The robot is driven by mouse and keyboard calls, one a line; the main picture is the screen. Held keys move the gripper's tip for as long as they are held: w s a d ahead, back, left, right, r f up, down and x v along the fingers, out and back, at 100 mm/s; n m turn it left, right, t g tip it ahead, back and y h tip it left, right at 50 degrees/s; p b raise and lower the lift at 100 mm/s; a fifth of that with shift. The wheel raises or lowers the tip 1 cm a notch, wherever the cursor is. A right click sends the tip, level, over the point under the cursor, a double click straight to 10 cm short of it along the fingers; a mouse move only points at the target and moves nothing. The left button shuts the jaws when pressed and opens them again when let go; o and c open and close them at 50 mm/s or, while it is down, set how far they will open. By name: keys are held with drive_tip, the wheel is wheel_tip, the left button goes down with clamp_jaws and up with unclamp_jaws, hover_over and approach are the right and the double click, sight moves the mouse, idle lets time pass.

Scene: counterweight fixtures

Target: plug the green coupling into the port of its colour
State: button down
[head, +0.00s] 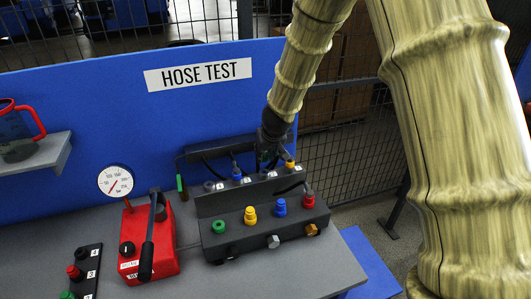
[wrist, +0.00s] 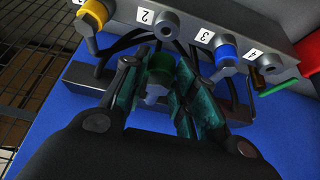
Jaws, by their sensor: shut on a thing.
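My gripper (wrist: 156,88) is shut on the green coupling (wrist: 160,64), which sits between the teal finger pads in the wrist view. In the head view my gripper (head: 271,148) is behind the dark test block (head: 265,238), near label 2, and hides the coupling. The green port (head: 218,227) is leftmost on the block's top face, with no hose seen on it. In the wrist view the grey socket by label 2 (wrist: 164,30) is empty, just beyond the coupling; whether they touch is unclear.
A yellow coupling (wrist: 93,14) and a blue coupling (wrist: 226,55) sit beside the empty socket. Yellow (head: 250,215), blue (head: 281,206) and red (head: 308,199) ports line the block. A red gauge pump (head: 165,250) stands left. A green-ended handle (head: 180,184) hangs behind.

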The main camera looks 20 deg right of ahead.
drive_tip(key=s+a+p, duration=0.1)
drive_tip(key=s+a, duration=1.5)
drive_tip(key=a, duration=0.3)
drive_tip(key=shift+s+a, duration=0.15)
drive_tip(key=shift+s, duration=0.2)
idle(0.8)
drive_tip(key=shift+f, duration=0.4)
drive_tip(key=shift+f, duration=0.35)
drive_tip(key=shift+f, duration=0.25)
idle(0.5)
drive_tip(key=shift+f+b, duration=0.8)
drive_tip(key=shift+f, duration=0.5)
drive_tip(key=shift+f, duration=0.3)
drive_tip(key=shift+f+b, duration=0.35)
drive_tip(key=shift+f, duration=0.05)
